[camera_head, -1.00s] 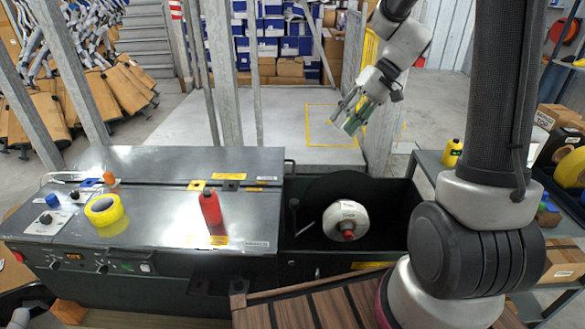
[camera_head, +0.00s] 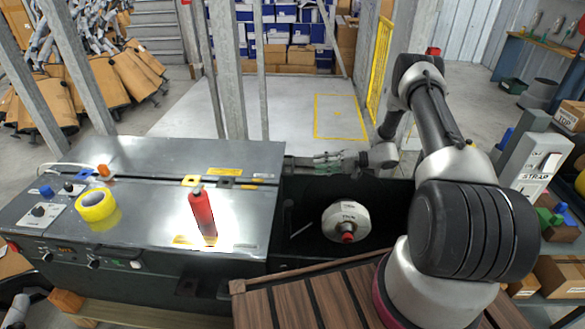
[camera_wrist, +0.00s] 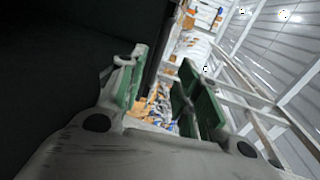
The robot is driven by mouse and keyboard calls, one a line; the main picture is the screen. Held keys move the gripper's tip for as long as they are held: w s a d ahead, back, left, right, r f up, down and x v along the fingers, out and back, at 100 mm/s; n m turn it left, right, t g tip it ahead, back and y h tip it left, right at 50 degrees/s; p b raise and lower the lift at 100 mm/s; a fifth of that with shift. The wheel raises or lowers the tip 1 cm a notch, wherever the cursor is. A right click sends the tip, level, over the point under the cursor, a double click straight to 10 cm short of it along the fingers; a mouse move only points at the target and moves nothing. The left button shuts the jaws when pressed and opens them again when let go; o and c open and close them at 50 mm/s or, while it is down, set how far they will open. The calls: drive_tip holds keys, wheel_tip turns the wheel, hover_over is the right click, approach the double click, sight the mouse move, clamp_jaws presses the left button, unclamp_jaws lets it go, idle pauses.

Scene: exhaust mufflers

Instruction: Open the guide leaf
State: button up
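I cannot tell for sure which part is the guide leaf. The open black bay (camera_head: 300,212) at the right of the machine holds a white reel (camera_head: 346,215) with a red hub. A dark, partly hidden panel stands behind the reel. My gripper (camera_head: 322,162) is low at the bay's back edge, pointing left towards the machine top. In the wrist view my gripper (camera_wrist: 158,88) has its two green-padded fingers apart, with no object seen between them. A large dark surface (camera_wrist: 60,60) fills the left of that view, close to the left finger. Contact cannot be told.
The machine's metal top (camera_head: 150,205) carries a yellow tape roll (camera_head: 96,205) and a red bottle (camera_head: 202,212). Brown slats (camera_head: 310,297) lie in front of the bay. Grey posts (camera_head: 228,80) stand behind the machine. The floor behind is clear.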

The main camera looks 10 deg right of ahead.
sight(292, 166)
drive_tip(key=x, duration=1.1)
drive_tip(key=shift+a, duration=0.1)
clamp_jaws()
